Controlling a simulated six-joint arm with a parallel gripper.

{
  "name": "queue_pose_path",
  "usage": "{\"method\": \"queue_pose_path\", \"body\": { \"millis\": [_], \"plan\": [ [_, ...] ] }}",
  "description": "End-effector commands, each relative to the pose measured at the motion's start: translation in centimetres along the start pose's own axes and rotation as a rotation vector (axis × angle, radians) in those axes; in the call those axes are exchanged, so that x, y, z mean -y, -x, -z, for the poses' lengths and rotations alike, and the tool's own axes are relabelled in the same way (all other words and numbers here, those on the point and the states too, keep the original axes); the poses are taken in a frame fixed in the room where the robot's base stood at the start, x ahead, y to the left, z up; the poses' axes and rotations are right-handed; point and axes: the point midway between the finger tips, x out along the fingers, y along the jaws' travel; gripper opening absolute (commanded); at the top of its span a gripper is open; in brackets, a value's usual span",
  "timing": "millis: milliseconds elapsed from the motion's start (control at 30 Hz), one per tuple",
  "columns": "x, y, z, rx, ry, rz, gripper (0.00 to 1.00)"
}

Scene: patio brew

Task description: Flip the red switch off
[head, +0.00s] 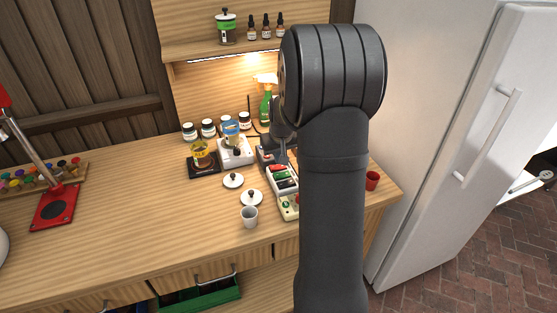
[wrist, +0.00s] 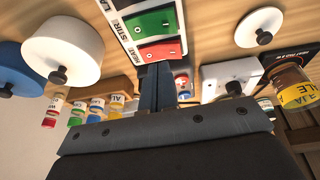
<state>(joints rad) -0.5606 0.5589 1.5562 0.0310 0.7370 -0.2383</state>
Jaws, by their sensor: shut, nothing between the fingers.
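The red switch (head: 277,168) is on a small white switch panel (head: 272,177) on the wooden counter. In the wrist view the red switch (wrist: 161,51) has the word HEAT beside it, and a green switch (wrist: 151,22) marked STIR is next to it. My gripper (wrist: 155,66) is shut and empty. Its fingertips are right at the edge of the red switch; I cannot tell whether they touch it. I cannot tell which way the switch is tipped. In the head view my arm hides most of the gripper.
A yellow-labelled jar (head: 203,154) and a white stirrer plate (head: 236,152) are behind. A red cup (head: 372,180) is at the right. The left counter has free room.

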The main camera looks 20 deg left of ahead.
Motion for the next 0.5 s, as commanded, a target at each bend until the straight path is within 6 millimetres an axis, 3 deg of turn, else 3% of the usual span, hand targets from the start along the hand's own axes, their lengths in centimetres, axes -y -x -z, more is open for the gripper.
{"method": "queue_pose_path", "body": {
  "millis": [100,300,500],
  "plan": [
    [-0.5,2.6,0.9,-0.007,-0.001,-0.002,0.00],
    [-1.6,7.2,0.7,-0.007,-0.001,-0.002,0.00],
    [-2.4,10.5,0.6,-0.004,-0.001,-0.001,0.00]
  ]
}}
